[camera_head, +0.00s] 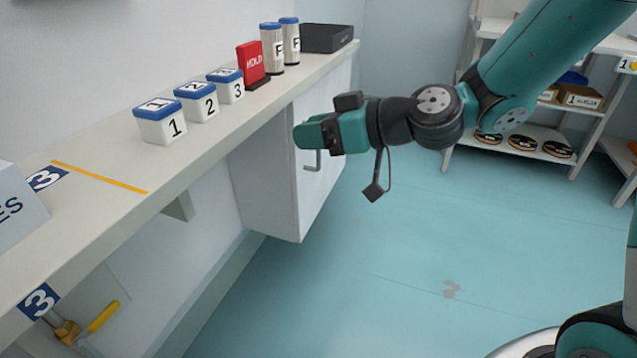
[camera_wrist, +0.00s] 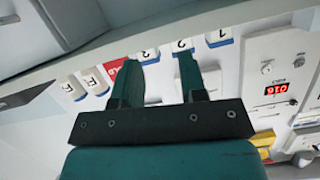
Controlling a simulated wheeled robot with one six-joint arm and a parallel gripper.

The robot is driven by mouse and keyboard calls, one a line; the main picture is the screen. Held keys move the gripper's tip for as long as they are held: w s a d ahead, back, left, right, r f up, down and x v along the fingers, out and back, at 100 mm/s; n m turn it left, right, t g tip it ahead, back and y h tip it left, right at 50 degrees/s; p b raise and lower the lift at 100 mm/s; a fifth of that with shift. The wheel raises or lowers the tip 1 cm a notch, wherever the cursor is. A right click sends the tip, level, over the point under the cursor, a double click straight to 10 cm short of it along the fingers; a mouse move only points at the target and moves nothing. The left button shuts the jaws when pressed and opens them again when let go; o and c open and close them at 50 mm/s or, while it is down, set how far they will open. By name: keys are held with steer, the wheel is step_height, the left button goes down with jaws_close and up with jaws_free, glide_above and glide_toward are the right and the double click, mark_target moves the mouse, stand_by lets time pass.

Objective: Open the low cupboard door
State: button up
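The low cupboard (camera_head: 262,190) is a white box under the counter, and its door (camera_head: 312,205) looks closed. A grey bar handle (camera_head: 312,164) shows on the door just below my gripper (camera_head: 301,137), which hides part of the door. In the wrist view, turned upside down, the cupboard (camera_wrist: 85,14) is at the upper left, with what looks like its handle (camera_wrist: 9,19) at the left edge. My gripper's two fingers (camera_wrist: 158,62) are spread with nothing between them, and they point toward the counter, to the side of the handle.
The counter (camera_head: 205,150) carries numbered blue-lidded boxes (camera_head: 195,102), a red HOLD sign (camera_head: 252,65), two jars (camera_head: 272,48) and a black tray (camera_head: 326,38). A yellow-handled valve (camera_head: 85,325) is below it. Shelves (camera_head: 530,135) stand at the right. The floor before the cupboard is clear.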

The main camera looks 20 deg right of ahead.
steer(key=w+d+f+m+t+h+b, duration=0.35)
steer(key=w+d+f+b, duration=0.3)
steer(key=f, duration=0.35)
steer(key=w+d+f+m+t+h+b, duration=0.2)
steer(key=w+d+f+t+b, duration=0.4)
steer(key=f, duration=0.3)
steer(key=shift+g, duration=0.45)
steer(key=p+x, duration=0.1)
steer(key=x, duration=0.4)
steer(key=p+x, duration=0.1)
steer(key=x, duration=0.4)
steer(key=p+x, duration=0.2)
steer(key=x, duration=0.3)
steer(key=shift+w+d+f, duration=0.1)
steer(key=shift+d+f, duration=0.05)
steer(key=shift+d, duration=0.2)
steer(key=shift+c, duration=0.3)
jaws_close()
